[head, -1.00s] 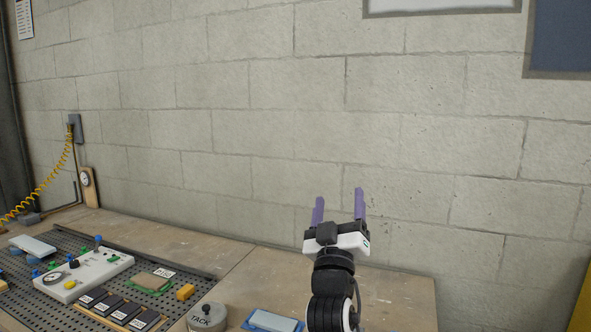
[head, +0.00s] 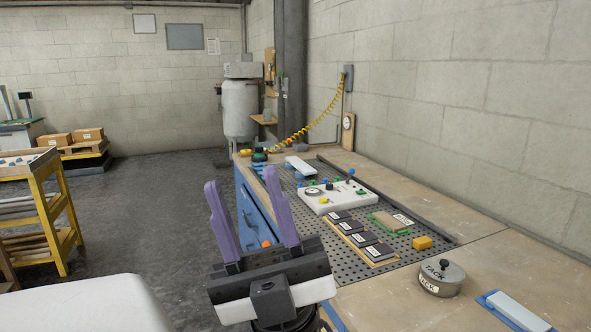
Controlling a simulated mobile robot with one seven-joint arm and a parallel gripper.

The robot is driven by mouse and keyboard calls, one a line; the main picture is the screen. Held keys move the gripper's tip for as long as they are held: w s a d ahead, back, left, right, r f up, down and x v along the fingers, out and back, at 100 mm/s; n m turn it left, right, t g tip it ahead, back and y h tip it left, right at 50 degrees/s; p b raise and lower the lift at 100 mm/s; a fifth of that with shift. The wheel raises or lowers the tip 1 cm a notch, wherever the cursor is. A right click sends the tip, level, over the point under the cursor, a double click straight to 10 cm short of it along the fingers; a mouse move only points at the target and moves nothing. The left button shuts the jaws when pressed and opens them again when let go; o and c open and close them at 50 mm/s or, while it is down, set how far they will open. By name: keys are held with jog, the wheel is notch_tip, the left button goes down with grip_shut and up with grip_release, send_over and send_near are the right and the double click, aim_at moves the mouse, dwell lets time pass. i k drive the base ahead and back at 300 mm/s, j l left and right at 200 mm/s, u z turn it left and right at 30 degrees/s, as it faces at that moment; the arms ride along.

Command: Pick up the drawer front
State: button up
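My gripper (head: 241,178) is in the lower middle of the head view, its two purple fingers upright and spread apart with nothing between them. It stands in front of the workbench's left end, apart from the things on it. I cannot tell for sure which thing is the drawer front. A small brown slab on a green base (head: 389,223) lies on the perforated mat and may be it. A white panel with knobs and a dial (head: 325,199) lies farther back on the mat. The bench's blue front (head: 255,205) is partly hidden behind my fingers.
A yellow cart (head: 45,215) stands left. The floor (head: 150,200) between is clear.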

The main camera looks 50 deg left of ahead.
aim_at(300, 165)
jog(key=u, duration=1.3)
jog(key=i+l+u, duration=0.4)
jog(key=l, duration=0.15)
jog(key=k, duration=0.1)
